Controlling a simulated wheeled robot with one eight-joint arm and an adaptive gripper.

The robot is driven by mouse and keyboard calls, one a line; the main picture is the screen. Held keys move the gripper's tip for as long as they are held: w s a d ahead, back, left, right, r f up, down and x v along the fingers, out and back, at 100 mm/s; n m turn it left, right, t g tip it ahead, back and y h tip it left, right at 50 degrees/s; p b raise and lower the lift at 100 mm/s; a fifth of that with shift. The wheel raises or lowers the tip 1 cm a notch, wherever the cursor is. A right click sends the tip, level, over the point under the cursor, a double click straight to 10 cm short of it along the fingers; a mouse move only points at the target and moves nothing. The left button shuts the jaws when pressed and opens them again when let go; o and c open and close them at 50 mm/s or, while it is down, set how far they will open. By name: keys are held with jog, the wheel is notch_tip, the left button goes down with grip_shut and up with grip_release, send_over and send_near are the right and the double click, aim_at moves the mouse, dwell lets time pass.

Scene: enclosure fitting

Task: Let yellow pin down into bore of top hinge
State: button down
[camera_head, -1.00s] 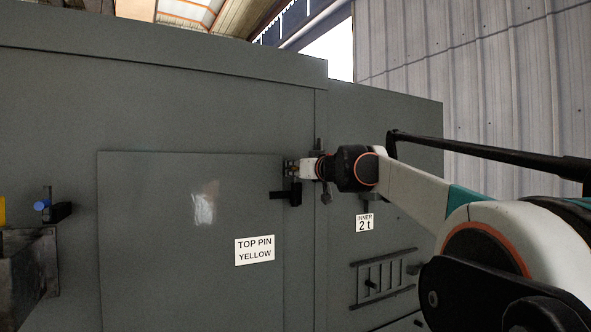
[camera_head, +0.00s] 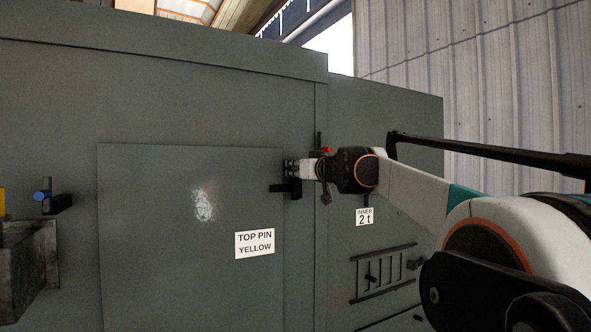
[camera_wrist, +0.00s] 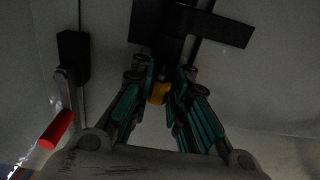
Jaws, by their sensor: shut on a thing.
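The top hinge (camera_head: 284,188) is a black block at the upper right corner of the grey door panel, above the "TOP PIN YELLOW" label (camera_head: 254,244). My gripper (camera_head: 293,168) is at the hinge, just above its black bar. In the wrist view my gripper (camera_wrist: 164,75) is closed around the yellow pin (camera_wrist: 158,93), of which a small yellow part shows between the teal-padded fingers. The black hinge part (camera_wrist: 220,27) lies just beyond the fingertips. The bore is hidden, and I cannot tell how far the pin is in it.
A red-handled lever (camera_wrist: 57,128) is close beside my gripper in the wrist view; its red handle (camera_head: 326,150) shows above my wrist. A blue-ended part (camera_head: 43,194) and a metal bin (camera_head: 30,262) are at far left.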

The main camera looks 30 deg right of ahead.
jog(key=c, duration=1.5)
grip_release()
jog(key=shift+o, duration=0.2)
jog(key=shift+d, duration=0.1)
jog(key=s, duration=0.7)
jog(key=shift+s, duration=0.25)
jog(key=shift+d, duration=0.1)
